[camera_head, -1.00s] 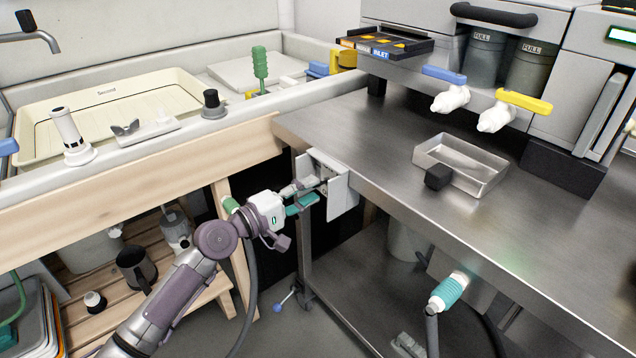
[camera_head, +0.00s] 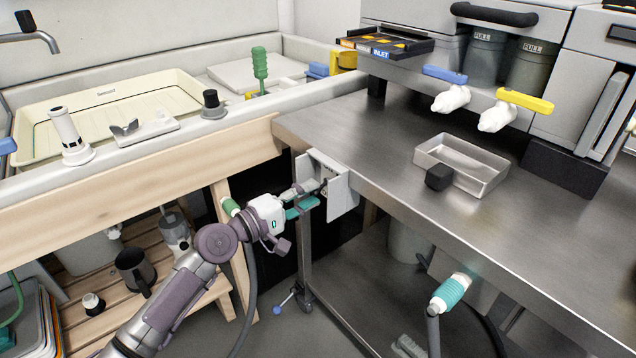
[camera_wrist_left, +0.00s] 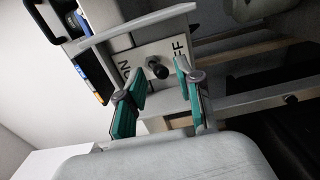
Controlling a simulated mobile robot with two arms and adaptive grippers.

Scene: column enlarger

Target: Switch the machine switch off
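The machine switch is a dark round-tipped lever (camera_wrist_left: 157,70) on a pale plate marked ON at left and OFF at right in the left wrist view. Its open metal box (camera_head: 342,192) is fixed at the steel bench's left edge in the head view, where the lever is too small to make out. My left gripper (camera_wrist_left: 155,80) is open, its teal-padded fingers apart on either side of the lever. I cannot tell whether a finger touches it. In the head view the left gripper (camera_head: 304,197) reaches into the box from the left. My right gripper is not in view.
The steel bench (camera_head: 350,140) carries a shallow metal tray (camera_head: 462,160). The machine (camera_head: 585,80) behind it has a dark display (camera_head: 622,34). A wooden-framed sink (camera_head: 180,165) stands left of the box.

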